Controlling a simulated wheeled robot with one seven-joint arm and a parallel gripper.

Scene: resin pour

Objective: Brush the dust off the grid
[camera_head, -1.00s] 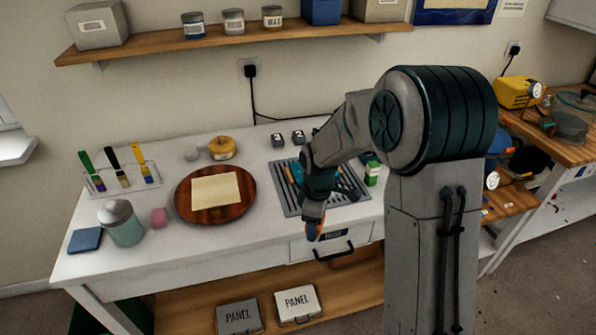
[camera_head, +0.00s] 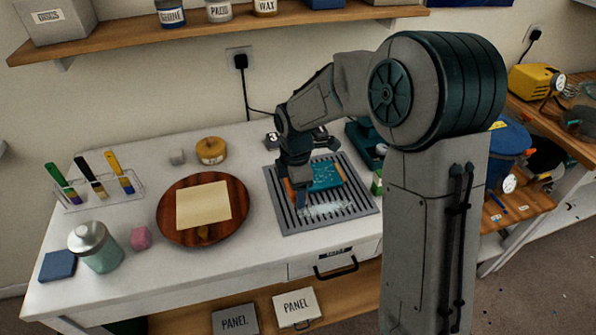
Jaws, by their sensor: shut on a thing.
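The grid (camera_head: 362,207) is a dark slatted rack lying on the white table. Pale dust (camera_head: 335,210) lies across its front slats. A teal slab (camera_head: 328,176) rests on the back half of the grid. My gripper (camera_head: 298,188) points down over the left part of the grid. The brush end is at the left edge of the dust. My gripper hides most of the brush, and I cannot tell whether it touches the slats.
A round wooden board (camera_head: 172,231) with a paper sheet stands left of the grid. Further left are a brush rack (camera_head: 125,194), a lidded jar (camera_head: 102,258), a pink cube (camera_head: 141,237) and a blue pad (camera_head: 58,266). A green box (camera_head: 377,183) is close on the right.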

